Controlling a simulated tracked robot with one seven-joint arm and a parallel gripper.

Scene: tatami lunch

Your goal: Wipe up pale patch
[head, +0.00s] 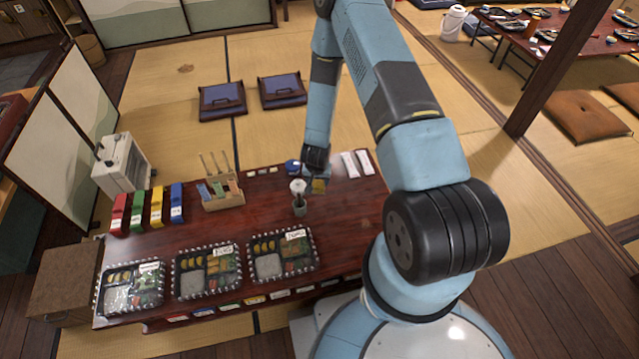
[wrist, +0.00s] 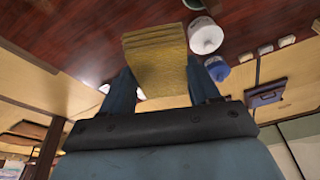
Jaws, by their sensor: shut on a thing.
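My gripper (head: 318,178) is over the far side of the dark red low table (head: 345,205). It is shut on a folded yellow-brown cloth (head: 319,187). In the wrist view the cloth (wrist: 160,62) sits between the two blue fingers of my gripper (wrist: 163,88), its layered edge toward the table. I cannot tell whether the cloth touches the tabletop. I cannot make out the pale patch for certain; the wrist view has a bright area on the wood at the left that may be only glare.
A white round-topped thing (head: 298,186) and a blue pot (head: 292,167) stand close left of my gripper. Two white packets (head: 350,165) lie to its right. Several lunch trays (head: 283,278) line the near edge, with a wooden holder (head: 222,202) behind.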

